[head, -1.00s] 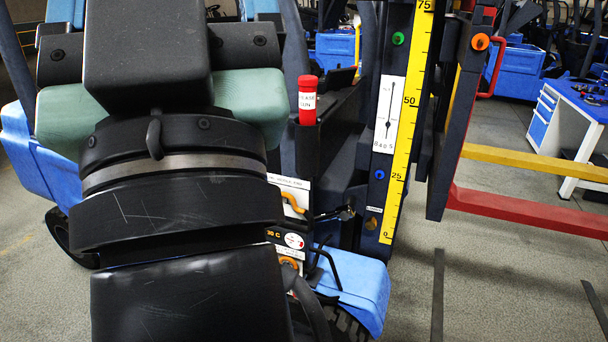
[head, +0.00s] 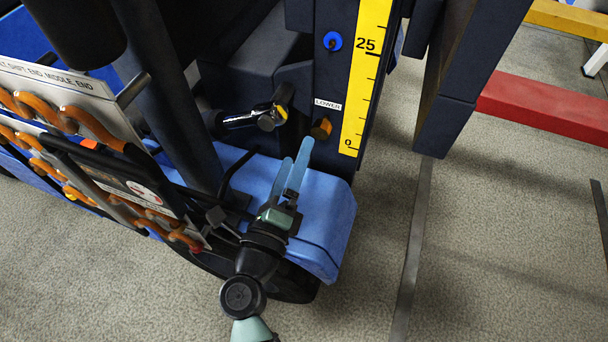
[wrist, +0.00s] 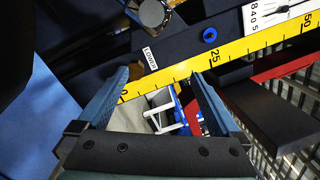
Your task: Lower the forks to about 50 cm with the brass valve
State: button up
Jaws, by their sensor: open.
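The brass valve (head: 321,128) is a small knob on the dark mast, just under a LOWER label and left of the yellow scale's zero end. My gripper (head: 297,150) is open and empty, with its two blue fingers pointing up toward the mast, just below and left of the valve. In the wrist view the valve (wrist: 136,71) shows beside the left fingertip, between the fingers; I cannot tell if they touch. The yellow scale (head: 365,70) shows 0 and 25 here. The forks are not clearly identifiable, and no height pointer shows on the scale.
A chrome fitting (head: 256,116) sticks out left of the valve. A red beam (head: 545,108) is at the right. Floor at the lower right is mostly clear.

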jog(key=m+g, duration=0.1)
send_near(320, 134)
jog(key=s+a, duration=0.1)
jog(key=s, duration=0.1)
jog(key=shift+h, duration=0.3)
jog(key=b+x, duration=0.1)
jog(key=x, duration=1)
jog(key=shift+w+f+b, duration=0.1)
jog(key=shift+w+b, duration=0.25)
jog(key=shift+b, duration=0.05)
jog(key=c, duration=1.5)
